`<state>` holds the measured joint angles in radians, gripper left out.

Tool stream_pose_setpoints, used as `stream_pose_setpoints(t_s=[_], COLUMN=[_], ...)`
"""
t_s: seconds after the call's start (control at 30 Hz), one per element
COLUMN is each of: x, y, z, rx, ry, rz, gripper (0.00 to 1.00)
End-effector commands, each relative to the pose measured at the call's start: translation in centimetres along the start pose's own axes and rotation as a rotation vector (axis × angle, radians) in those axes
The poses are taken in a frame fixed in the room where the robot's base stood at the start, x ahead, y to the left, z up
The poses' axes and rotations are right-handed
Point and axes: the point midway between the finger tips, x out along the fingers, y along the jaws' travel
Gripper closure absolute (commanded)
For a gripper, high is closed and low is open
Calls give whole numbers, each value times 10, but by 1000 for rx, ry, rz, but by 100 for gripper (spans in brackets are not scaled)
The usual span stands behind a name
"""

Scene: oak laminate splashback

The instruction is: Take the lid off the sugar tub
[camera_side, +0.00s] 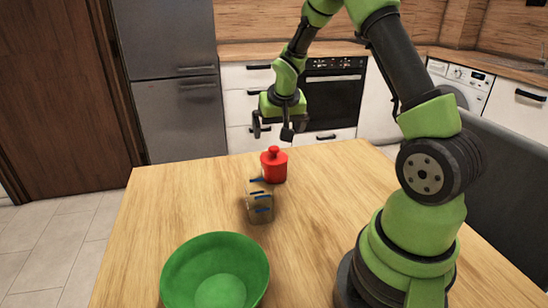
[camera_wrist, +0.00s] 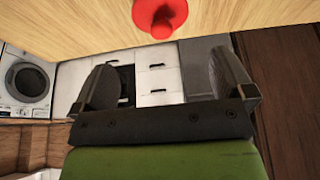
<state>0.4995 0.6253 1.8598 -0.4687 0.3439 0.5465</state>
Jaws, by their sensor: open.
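The red sugar tub (camera_side: 273,168) stands upright on the wooden table near its far edge, with a red knobbed lid (camera_side: 273,153) on top. In the wrist view the red tub with its knob (camera_wrist: 160,17) shows at the top edge, partly cut off by the frame. My gripper (camera_side: 273,134) is above and slightly behind the tub, apart from it, with its fingers spread. In the wrist view my gripper (camera_wrist: 168,80) is open with nothing between the fingers.
A clear container with blue marks (camera_side: 259,203) stands just in front of the tub. A green bowl (camera_side: 216,272) sits at the table's near edge. The wooden table (camera_side: 160,215) is clear to the left. Cabinets, an oven and a fridge stand beyond it.

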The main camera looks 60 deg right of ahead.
Motion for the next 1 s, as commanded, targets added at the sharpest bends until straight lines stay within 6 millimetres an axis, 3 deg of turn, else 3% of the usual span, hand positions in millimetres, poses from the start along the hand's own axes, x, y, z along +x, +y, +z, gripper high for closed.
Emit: stream_pose_setpoints(t_s=[0.1, 0.37, 0.63, 0.97, 1.0], x=[19, 41, 79, 87, 87], y=[0, 0, -2, -2, -2], z=[1, 0, -1, -2, -2], rx=[-2, -1, -2, -1, -1], ry=[-4, -2, -4, -2, -2], rz=[1, 0, -1, -2, -2], gripper=[0, 0, 0, 0, 5])
